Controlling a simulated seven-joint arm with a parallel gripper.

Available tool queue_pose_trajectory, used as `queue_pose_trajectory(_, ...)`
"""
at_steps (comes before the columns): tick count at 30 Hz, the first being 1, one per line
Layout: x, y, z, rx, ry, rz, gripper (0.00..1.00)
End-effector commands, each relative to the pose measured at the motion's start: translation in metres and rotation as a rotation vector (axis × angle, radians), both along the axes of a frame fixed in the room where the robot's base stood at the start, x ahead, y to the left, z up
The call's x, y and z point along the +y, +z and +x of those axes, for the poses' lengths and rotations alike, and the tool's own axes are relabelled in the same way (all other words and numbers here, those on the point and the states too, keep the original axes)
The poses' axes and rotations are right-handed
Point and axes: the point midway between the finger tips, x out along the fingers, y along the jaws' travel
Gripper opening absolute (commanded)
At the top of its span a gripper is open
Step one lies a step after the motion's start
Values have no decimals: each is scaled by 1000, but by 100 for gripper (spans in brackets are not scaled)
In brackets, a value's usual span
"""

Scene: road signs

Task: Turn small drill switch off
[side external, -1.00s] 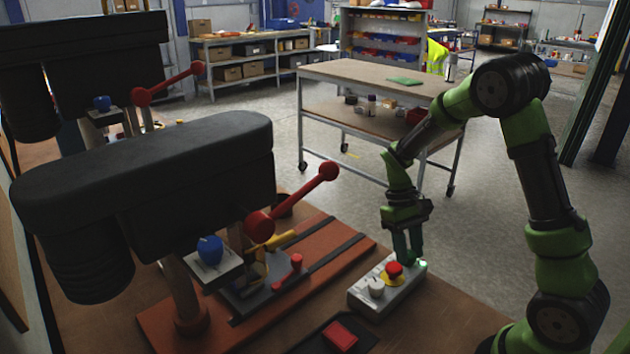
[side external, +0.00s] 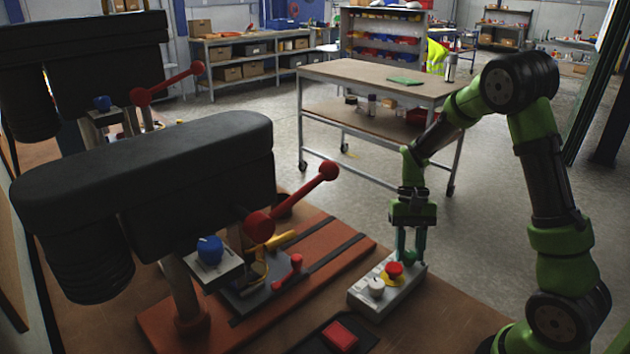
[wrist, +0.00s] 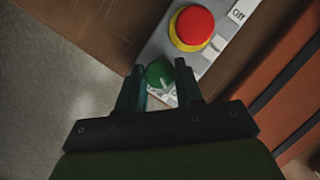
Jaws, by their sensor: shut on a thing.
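A grey control box (side external: 360,298) lies on the brown bench in the side view. It carries a white knob (side external: 376,287), a red mushroom button on a yellow base (side external: 394,270) and a green knob (side external: 411,257) at its far end. In the wrist view the green knob (wrist: 160,72) sits between the fingertips of my gripper (wrist: 160,80), and the red button (wrist: 194,25) is just beyond. My gripper (side external: 411,254) points down and is shut on the green knob. The labels beside the green knob are partly hidden by the fingers; an "Off" label shows farther along the box.
A black drill press (side external: 150,170) with a red-handled lever (side external: 300,195) and a blue knob (side external: 210,249) stands at left. A red pad (side external: 340,336) lies in front of the box. The bench right of the box is clear.

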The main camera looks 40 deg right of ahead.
Motion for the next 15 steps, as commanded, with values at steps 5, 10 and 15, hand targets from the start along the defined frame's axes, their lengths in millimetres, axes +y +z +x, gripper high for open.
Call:
queue_pose_trajectory(5, -1, 1, 1, -3, -6, -1, 5)
queue_pose_trajectory(10, -1, 1, 1, -3, -6, -1, 39)
queue_pose_trajectory(15, 0, 1, 1, -2, -5, -1, 45)
